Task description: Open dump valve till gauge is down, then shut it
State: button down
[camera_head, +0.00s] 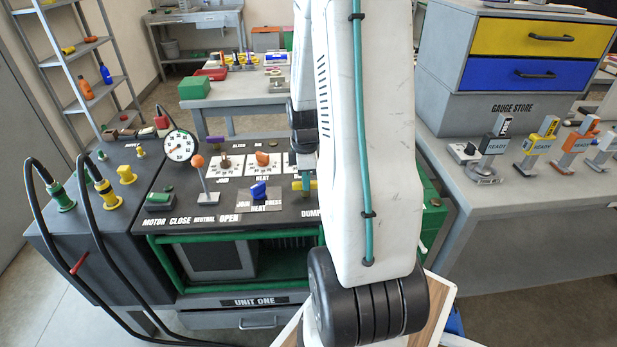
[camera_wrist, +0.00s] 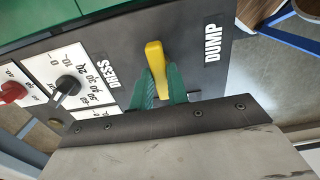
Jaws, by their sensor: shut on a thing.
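The dump valve's yellow handle (camera_wrist: 155,62) stands on the dark panel beside the DUMP label (camera_wrist: 212,42) in the wrist view. My gripper (camera_wrist: 163,85) has its green fingers on either side of the handle's near part, shut on it. In the head view, a bit of yellow handle (camera_head: 298,185) shows at the edge of my white arm, which hides most of my gripper and part of the DUMP lettering. The round white gauge (camera_head: 179,147) stands at the back left of the panel. Its red needle is small and I cannot read it exactly.
A lever with an orange ball (camera_head: 198,162) and a blue knob (camera_head: 259,190) stand on the panel to the left. In the wrist view, a black knob (camera_wrist: 68,85) and red knob (camera_wrist: 12,92) sit left. Hoses (camera_head: 75,230) loop at the cart's left.

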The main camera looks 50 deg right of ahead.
jog(key=shift+w+d+r, duration=0.1)
jog(key=shift+w+d, duration=0.05)
jog(key=c, duration=1.4)
grip_release()
jog(key=shift+o, duration=0.2)
notch_tip(320, 180, up, 8)
jog(key=shift+f, duration=0.1)
